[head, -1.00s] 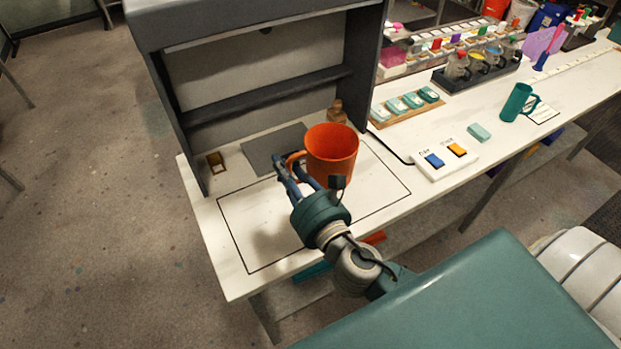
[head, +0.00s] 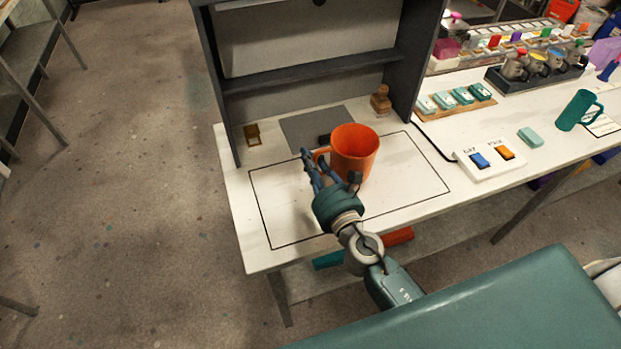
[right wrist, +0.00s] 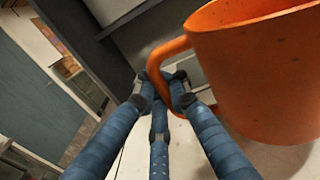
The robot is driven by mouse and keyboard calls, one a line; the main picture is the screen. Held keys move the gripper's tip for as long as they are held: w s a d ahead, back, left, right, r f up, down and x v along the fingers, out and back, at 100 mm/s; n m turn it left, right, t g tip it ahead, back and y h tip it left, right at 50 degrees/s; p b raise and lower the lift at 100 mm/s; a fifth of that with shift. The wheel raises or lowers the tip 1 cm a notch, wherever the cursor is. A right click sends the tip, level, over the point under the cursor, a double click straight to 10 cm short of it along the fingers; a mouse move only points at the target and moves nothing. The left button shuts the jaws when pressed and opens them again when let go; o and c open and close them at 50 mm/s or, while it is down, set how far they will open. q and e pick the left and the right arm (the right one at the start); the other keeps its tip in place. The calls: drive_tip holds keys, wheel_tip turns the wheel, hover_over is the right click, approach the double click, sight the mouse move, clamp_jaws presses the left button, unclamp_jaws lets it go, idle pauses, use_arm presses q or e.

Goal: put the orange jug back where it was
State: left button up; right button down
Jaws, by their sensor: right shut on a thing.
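The orange jug (head: 355,150) is upright over the back part of the black-outlined area on the white bench, in front of a grey flat plate (head: 313,126). My right gripper (head: 314,162) is shut on its handle, on the jug's left side. In the right wrist view the fingers (right wrist: 165,85) close around the handle, and the jug's body (right wrist: 268,75) fills the upper right. I cannot tell for sure whether its base touches the bench. My left gripper is not in view.
A grey shelf hood (head: 310,78) stands behind the jug. A brown bottle (head: 380,100) is at the back. To the right are a switch box (head: 491,160), a teal block (head: 530,137) and a teal jug (head: 579,110). The outlined area's front (head: 290,228) is clear.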

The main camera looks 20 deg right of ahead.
wheel_tip(320, 180, down, 5)
drive_tip(key=b, duration=0.4)
drive_tip(key=shift+r, duration=0.3)
drive_tip(key=c, duration=1.7)
unclamp_jaws()
drive_tip(key=shift+c, duration=0.2)
